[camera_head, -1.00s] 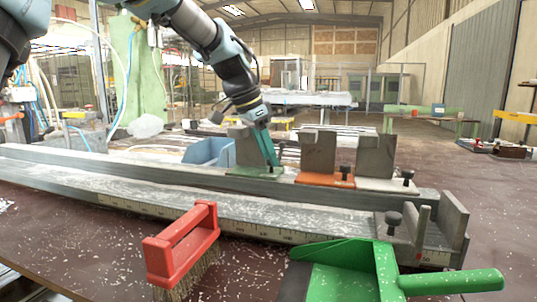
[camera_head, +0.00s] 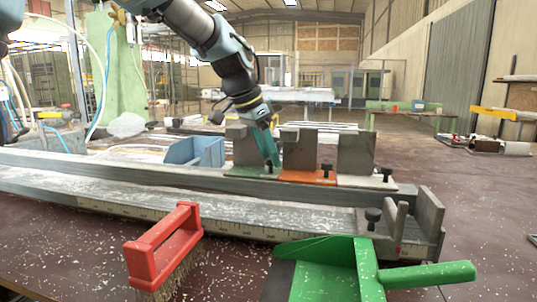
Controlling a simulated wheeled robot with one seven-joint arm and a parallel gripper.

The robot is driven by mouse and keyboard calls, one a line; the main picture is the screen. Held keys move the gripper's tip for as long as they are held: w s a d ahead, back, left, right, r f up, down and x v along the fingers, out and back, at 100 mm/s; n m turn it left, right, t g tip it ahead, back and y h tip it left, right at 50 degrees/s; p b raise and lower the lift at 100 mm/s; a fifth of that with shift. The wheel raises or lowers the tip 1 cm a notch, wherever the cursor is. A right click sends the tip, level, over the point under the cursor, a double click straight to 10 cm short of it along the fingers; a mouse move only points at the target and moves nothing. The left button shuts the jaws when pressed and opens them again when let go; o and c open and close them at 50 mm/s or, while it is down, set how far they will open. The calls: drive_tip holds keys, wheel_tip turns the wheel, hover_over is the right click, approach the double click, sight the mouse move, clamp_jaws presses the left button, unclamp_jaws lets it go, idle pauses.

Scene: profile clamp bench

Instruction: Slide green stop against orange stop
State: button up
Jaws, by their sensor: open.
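The green stop (camera_head: 247,152) is a grey upright block on a green base, sitting on the long grey rail. The orange stop (camera_head: 299,151), a similar block on an orange base with a black knob, sits directly to its right. Their bases look to meet, though my gripper partly covers the seam and I cannot tell if a thin gap is left. My gripper (camera_head: 272,160) is open, with its teal fingers pointing down at the right part of the green stop. The fingers hide part of the green stop, including its knob.
A white-based stop (camera_head: 357,155) stands right of the orange one. The rail (camera_head: 110,172) ends at an end block (camera_head: 430,215). A red brush (camera_head: 165,245) and green dustpan (camera_head: 345,265) lie in front. A blue bin (camera_head: 195,151) stands behind the rail.

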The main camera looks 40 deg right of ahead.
drive_tip(key=s+v, duration=0.1)
drive_tip(key=v, duration=0.9)
drive_tip(key=shift+w+r, duration=0.4)
drive_tip(key=shift+w, duration=0.05)
drive_tip(key=shift+a, duration=0.1)
